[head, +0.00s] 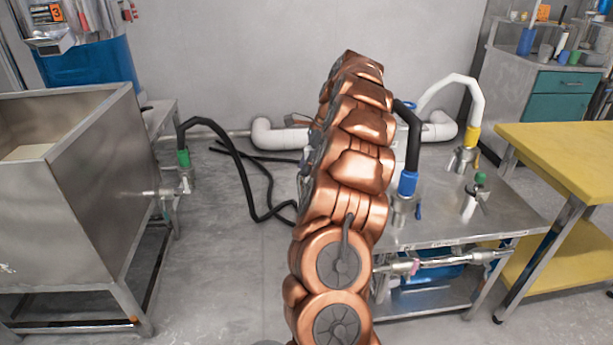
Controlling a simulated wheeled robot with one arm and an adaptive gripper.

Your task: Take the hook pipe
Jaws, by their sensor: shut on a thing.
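My copper-coloured arm rises through the middle of the head view and hides what lies behind it. My gripper is hidden behind the arm, so its jaws and anything in them do not show. Three bent pipes could be the hook pipe, and I cannot tell which it is. A black pipe with a blue collar (412,135) stands on the metal table, its left end passing behind my arm. A white pipe with a yellow collar (468,85) arches over the back of that table. A black pipe with a green collar (210,124) is at the left tank's outlet.
A steel tank (100,190) stands at left. The metal table (430,232) carries valves, including an uncovered green-topped one (472,200). A yellow table (570,150) is at right. Black hose (262,195) lies on the floor. Floor between tank and arm is mostly clear.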

